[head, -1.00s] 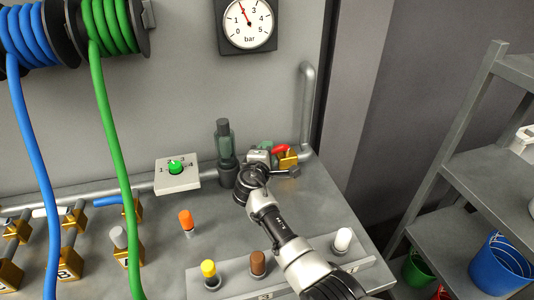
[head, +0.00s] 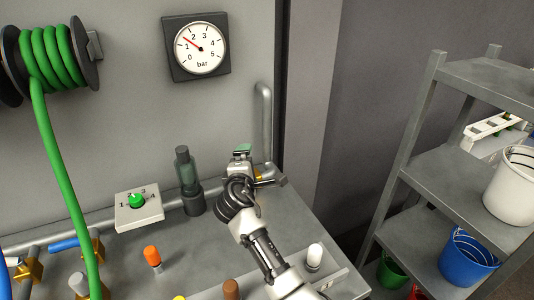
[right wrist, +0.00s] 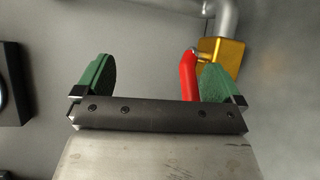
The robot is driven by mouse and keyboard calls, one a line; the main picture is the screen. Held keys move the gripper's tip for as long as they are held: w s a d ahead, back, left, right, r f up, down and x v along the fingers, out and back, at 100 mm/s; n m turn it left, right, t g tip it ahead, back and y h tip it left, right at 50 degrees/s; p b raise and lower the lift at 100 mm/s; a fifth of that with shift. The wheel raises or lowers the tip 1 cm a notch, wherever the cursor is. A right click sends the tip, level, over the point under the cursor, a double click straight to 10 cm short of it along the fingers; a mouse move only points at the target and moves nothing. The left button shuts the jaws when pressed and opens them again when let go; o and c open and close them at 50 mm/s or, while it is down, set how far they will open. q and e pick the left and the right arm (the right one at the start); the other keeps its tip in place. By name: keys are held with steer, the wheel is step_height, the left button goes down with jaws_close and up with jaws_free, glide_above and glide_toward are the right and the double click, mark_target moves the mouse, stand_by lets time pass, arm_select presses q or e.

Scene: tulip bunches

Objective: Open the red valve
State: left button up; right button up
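The red valve's lever (right wrist: 188,76) shows in the right wrist view, joined to a brass body (right wrist: 222,56) on a grey pipe. My right gripper (right wrist: 157,80) is open, with green pads on both fingers. In that picture the lever lies between the fingers, close beside the right pad; I cannot tell whether they touch. In the head view my right gripper (head: 242,150) is over the valve at the bench's far right corner. It hides the red lever there, and only a bit of brass (head: 258,175) shows. My left gripper is out of view.
A pressure gauge (head: 199,48) on the wall reads between 1 and 2 bar. A green hose (head: 62,160) hangs at left. Shelves (head: 445,165) with buckets stand at right.

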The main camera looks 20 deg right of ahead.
steer(key=shift+t, duration=0.3)
steer(key=s+d+r, duration=0.1)
steer(key=r, duration=0.1)
steer(key=s+d+r, duration=0.2)
steer(key=r, duration=0.1)
steer(key=shift+s+d+r, duration=0.25)
steer(key=shift+s+r, duration=0.05)
steer(key=c, duration=0.6)
steer(key=shift+s+d+r, duration=0.25)
steer(key=shift+s+d, duration=0.1)
steer(key=shift+d, duration=0.3)
